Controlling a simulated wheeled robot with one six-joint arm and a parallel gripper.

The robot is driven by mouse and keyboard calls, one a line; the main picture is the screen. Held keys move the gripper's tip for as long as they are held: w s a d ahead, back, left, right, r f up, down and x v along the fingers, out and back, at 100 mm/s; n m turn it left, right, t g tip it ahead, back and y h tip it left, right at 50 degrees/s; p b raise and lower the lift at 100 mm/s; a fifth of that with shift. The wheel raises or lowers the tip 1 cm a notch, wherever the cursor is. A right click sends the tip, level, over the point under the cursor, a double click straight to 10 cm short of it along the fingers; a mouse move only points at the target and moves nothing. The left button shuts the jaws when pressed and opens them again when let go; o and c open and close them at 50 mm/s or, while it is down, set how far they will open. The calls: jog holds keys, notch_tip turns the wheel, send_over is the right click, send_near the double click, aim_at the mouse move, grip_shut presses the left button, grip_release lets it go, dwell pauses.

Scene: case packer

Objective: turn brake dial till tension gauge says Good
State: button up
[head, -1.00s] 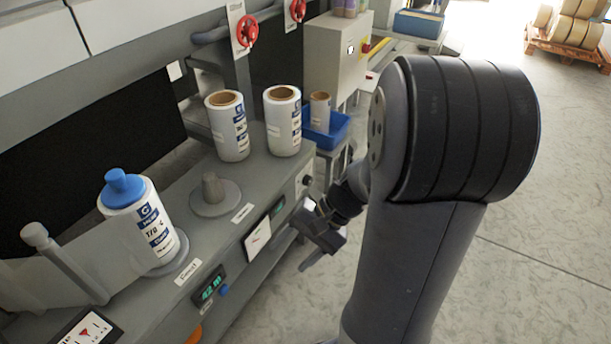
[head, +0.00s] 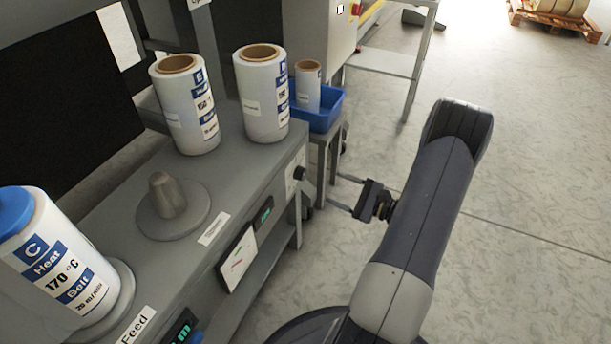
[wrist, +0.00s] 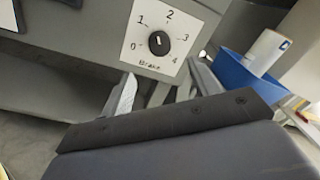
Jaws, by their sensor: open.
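The brake dial is a black knob (wrist: 159,43) on a white plate marked 0 to 4, labelled Brake. Its white mark points roughly up, near 2. In the head view the dial (head: 299,173) is on the right end of the machine's front. My gripper (head: 337,194) is open and empty, to the right of the dial and apart from it, its fingers pointing left toward the machine. In the wrist view the fingers of my gripper (wrist: 160,90) lie below the dial plate.
Two large film rolls (head: 187,105) (head: 262,95) stand on the grey machine top (head: 120,190) beside an empty spindle (head: 168,195). A blue bin (head: 325,115) with a small roll sits on a stand close behind the dial. The floor to the right is open.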

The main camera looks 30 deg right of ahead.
aim_at(304, 175)
jog(key=b+x, duration=0.2)
jog(key=x, duration=0.8)
jog(key=shift+w+a, duration=0.2)
jog(key=shift+a, duration=0.05)
jog(key=shift+c, duration=0.5)
jog(key=c, duration=0.9)
jog(key=shift+r, duration=0.15)
